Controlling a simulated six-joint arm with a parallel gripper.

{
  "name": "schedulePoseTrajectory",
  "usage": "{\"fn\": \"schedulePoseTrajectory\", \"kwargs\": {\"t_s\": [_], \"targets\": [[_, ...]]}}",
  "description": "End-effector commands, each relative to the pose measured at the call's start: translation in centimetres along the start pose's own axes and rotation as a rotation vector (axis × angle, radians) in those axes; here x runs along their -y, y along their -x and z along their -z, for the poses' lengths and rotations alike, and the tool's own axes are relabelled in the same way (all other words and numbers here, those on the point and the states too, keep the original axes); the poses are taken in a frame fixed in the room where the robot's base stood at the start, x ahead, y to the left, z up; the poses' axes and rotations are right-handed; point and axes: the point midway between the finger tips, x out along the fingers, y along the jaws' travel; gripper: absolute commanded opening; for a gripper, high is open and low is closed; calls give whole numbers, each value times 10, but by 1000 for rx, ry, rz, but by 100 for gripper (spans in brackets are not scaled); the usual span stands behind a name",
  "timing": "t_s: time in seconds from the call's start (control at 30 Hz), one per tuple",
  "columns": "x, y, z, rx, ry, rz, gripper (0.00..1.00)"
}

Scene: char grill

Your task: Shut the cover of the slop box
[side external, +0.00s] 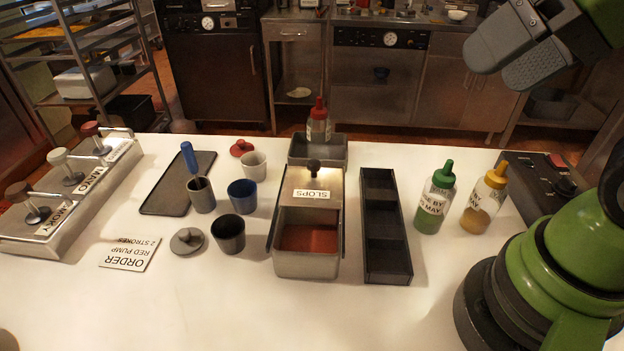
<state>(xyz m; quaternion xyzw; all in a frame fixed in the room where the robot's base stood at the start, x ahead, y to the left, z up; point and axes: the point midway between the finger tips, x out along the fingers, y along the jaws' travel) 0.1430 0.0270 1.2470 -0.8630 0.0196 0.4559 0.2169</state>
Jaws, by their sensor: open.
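The slop box (306,268) is a metal box in the middle of the white counter, filled with something red-brown. Its cover (325,182) has a dark knob on top and an upside-down SLOPS label. The cover lies over the rear part of the box, and the front part is uncovered. My gripper (497,72) is high at the upper right, far from the box. Its two grey fingers are apart, with nothing seen between them.
A dark divided tray (384,262) stands close to the right of the box. A grey bin (335,150) with a red-capped bottle is behind it. Cups (229,237) stand to the left. Green (436,198) and yellow-capped (484,200) bottles stand to the right. The front counter is clear.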

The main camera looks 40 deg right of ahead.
Motion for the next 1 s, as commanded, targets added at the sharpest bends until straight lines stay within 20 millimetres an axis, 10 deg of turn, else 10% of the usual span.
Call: {"fn": "schedulePoseTrajectory", "kwargs": {"t_s": [0.3,0.7,1.0], "targets": [[17,-12,55,135,-168,-68,0],[14,-105,152,404,-579,-259,0],[-19,-196,173,555,-868,-409,0]]}}
